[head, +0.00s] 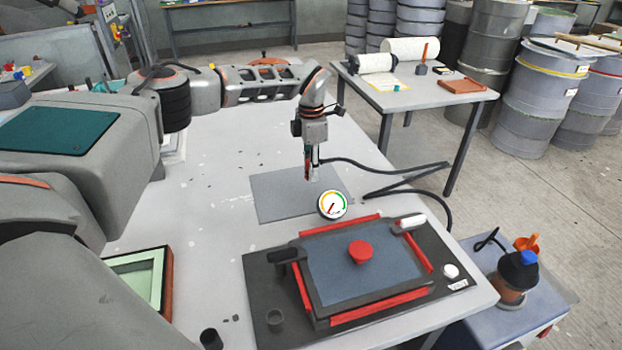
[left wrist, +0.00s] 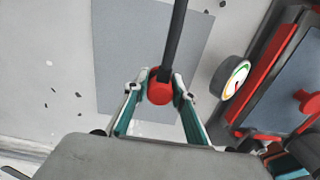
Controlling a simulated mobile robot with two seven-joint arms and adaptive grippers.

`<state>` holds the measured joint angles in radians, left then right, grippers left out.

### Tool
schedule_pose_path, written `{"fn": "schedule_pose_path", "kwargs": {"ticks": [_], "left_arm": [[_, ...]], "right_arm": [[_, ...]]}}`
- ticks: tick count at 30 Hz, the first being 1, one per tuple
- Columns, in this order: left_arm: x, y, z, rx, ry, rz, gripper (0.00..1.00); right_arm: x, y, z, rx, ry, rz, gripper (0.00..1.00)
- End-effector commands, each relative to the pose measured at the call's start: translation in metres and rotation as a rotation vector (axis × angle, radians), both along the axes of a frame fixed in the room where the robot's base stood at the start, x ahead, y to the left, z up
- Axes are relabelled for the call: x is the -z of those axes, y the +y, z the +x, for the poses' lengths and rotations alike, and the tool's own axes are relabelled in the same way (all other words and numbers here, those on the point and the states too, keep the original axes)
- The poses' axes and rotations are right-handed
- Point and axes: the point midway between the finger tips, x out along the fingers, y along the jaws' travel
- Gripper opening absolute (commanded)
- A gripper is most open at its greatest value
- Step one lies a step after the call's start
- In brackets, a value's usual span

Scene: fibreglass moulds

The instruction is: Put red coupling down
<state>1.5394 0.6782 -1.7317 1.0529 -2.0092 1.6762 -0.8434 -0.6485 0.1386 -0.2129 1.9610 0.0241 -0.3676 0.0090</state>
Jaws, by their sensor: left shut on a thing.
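My left gripper (head: 311,176) points down above the grey mat (head: 275,205) on the white table. In the left wrist view its fingers (left wrist: 156,95) are shut on the red coupling (left wrist: 160,92), which sits between the fingertips. A black hose (left wrist: 174,45) runs from the coupling; in the head view the hose (head: 390,170) trails to the right over the table edge. In the head view the coupling is mostly hidden by the fingers. The mat (left wrist: 120,60) lies below the coupling; the gap is hard to judge. My right gripper is not in view.
A round gauge (head: 332,205) stands between the mat and a black mould frame (head: 262,300) with red bars and a red knob (head: 360,251). A green-lined tray (head: 165,275) is at the near left. A side table (head: 420,95) stands behind. The table's left-middle is clear.

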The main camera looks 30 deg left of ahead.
Motion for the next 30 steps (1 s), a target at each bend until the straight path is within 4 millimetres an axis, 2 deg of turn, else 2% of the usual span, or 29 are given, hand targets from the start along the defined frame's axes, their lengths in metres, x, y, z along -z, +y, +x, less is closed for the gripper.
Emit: {"fn": "schedule_pose_path", "kwargs": {"ticks": [8,26,27,28,30], "left_arm": [[0.037,0.000,-0.001,0.000,0.003,0.000,0.00],[0.047,0.000,0.000,0.001,0.001,0.001,0.00],[0.047,0.000,0.000,0.001,0.001,0.001,0.30],[0.047,0.000,0.000,0.001,0.001,0.001,0.38],[0.047,0.000,0.000,0.001,0.001,0.001,0.42]], "right_arm": [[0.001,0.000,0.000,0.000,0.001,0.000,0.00],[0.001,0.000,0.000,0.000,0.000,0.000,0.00],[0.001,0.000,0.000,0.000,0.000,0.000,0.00],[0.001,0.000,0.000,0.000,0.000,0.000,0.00],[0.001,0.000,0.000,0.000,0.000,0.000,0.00]]}}
